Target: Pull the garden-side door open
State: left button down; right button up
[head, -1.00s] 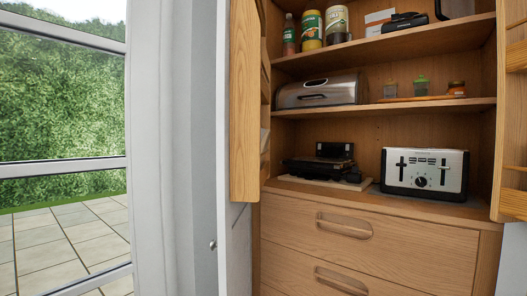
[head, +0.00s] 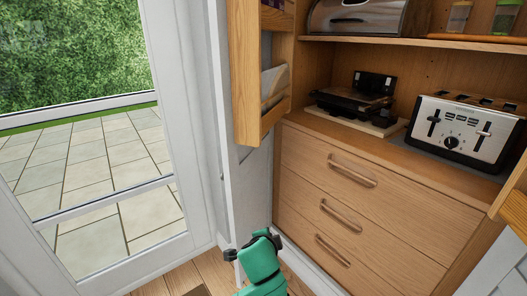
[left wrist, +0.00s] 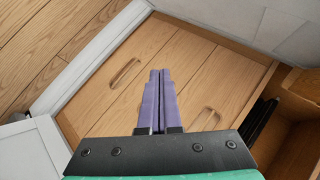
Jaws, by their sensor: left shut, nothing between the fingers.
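The garden-side cupboard door (head: 226,125) is a pale panel on the left of the wooden cupboard, by the window. It stands swung out from the cupboard, seen nearly edge-on, with a wooden rack (head: 244,80) on its inner side. How far it is open is hard to tell. My left gripper (left wrist: 157,75) shows in the left wrist view with its purple fingers shut and empty, in front of the wooden drawer fronts. It seems to hold no part of the door. My right gripper is not in view.
Drawers with bar handles (head: 351,172) fill the cupboard's lower part. A toaster (head: 462,130) and a black appliance (head: 355,100) stand on the shelf above. The other door's rack (head: 515,205) is at the right edge. A glazed frame (head: 180,150) stands left.

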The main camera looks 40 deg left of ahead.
aim_at(260, 72)
pick_arm(q)
jog(key=w+r+m+t+y+p, duration=0.15)
jog(key=r+p, duration=0.25)
jog(key=r, duration=0.9)
jog(key=w+a+r+m+t+y+p, duration=0.1)
jog(key=r+t+p, duration=0.25)
jog(key=r, duration=1.05)
jog(key=w+r+m+t+y+p, duration=0.15)
jog(key=r+p, duration=0.35)
jog(key=r, duration=0.8)
jog(key=w+a+p, duration=0.3)
jog(key=w+a, duration=0.4)
jog(key=a, duration=0.2)
jog(key=shift+f+p, duration=0.25)
jog(key=shift+p, duration=0.05)
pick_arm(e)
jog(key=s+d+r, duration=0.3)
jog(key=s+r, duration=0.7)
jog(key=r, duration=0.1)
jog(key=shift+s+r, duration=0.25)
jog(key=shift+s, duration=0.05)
